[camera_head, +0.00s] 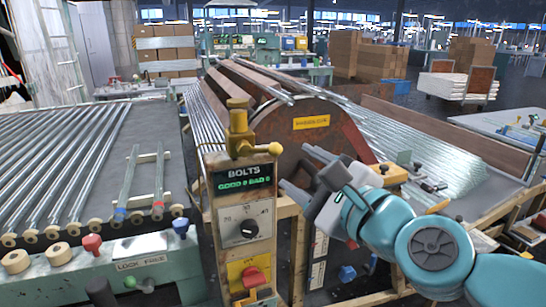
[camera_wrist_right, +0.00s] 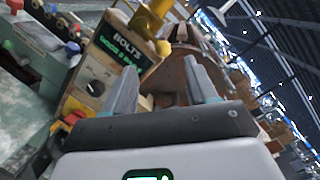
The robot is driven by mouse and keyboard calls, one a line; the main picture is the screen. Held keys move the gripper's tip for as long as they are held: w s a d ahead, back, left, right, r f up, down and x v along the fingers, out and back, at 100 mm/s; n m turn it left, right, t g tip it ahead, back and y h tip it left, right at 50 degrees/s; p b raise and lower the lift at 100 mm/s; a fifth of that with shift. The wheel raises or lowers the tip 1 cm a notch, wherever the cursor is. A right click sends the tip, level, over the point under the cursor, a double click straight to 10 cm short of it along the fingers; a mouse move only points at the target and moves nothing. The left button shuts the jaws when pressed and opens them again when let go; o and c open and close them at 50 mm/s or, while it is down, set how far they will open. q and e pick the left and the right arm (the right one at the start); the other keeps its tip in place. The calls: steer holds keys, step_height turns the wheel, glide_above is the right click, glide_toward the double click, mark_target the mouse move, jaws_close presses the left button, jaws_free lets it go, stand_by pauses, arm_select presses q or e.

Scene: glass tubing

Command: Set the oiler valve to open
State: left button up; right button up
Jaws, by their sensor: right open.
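The oiler valve (camera_head: 238,128) is a yellow, brass-like fitting on top of the narrow post. A short yellow handle (camera_head: 262,149) with a rounded end sticks out from it to the right. The valve also shows in the right wrist view (camera_wrist_right: 148,22), at the top, above the BOLTS sign. My right gripper (camera_head: 303,173) is open and empty, to the right of the post and slightly lower than the handle. In the wrist view its two grey fingers (camera_wrist_right: 163,66) stand apart, with the handle end beyond them. I cannot read an open or closed mark on the valve.
Below the valve are the BOLTS sign (camera_head: 243,178), a dial (camera_head: 247,226) and a red switch (camera_head: 253,276). A brown drum (camera_head: 300,145) stands close behind the gripper. Glass tubes lie on the left rack (camera_head: 60,165). A wooden frame stands under the drum.

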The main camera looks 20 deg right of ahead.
mark_target(276, 153)
steer(key=x, duration=0.9)
steer(key=shift+w, duration=0.45)
steer(key=c, duration=1)
